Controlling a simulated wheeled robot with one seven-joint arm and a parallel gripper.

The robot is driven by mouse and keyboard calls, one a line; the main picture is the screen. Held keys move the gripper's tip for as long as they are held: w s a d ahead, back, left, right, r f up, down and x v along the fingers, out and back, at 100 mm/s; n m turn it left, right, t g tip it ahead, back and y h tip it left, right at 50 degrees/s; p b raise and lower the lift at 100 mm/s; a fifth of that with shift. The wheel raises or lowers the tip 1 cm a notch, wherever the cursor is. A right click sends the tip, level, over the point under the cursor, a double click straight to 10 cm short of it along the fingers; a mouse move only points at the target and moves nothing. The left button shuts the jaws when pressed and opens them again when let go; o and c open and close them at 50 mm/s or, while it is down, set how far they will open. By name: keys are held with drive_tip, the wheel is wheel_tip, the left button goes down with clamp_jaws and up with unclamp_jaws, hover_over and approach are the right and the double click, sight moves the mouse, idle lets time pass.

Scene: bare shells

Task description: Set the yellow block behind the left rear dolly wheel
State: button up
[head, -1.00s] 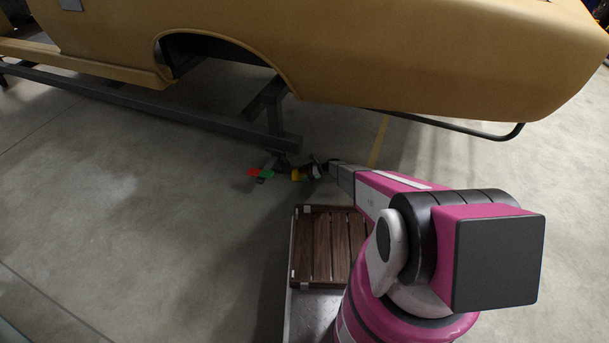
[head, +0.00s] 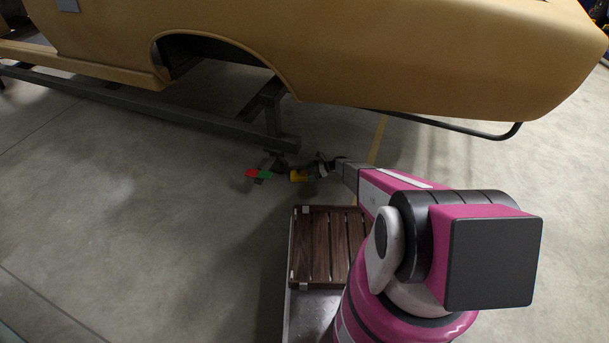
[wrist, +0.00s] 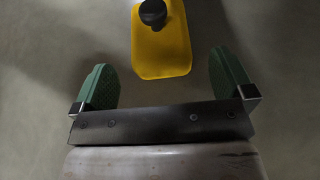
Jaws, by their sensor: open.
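The yellow block (head: 299,176) shows in the head view on the floor, just right of the dark wheel (head: 270,162) under the frame leg. In the wrist view the yellow block (wrist: 162,55) has a dark round knob on it and lies ahead, in line with the gap between my fingers. My gripper (wrist: 163,68) is open, with a green finger on each side and nothing held. In the head view my gripper end (head: 320,168) is small and dark, close to the right side of the block; its fingers are hard to make out there.
A red block (head: 252,173) and a green block (head: 265,174) lie left of the yellow one. The dark frame (head: 200,122) and tan car shell (head: 400,60) overhang this spot. A slatted wooden crate (head: 323,282) is beside my arm. The floor at left is clear.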

drive_tip(key=v, duration=0.7)
drive_tip(key=shift+d, duration=0.1)
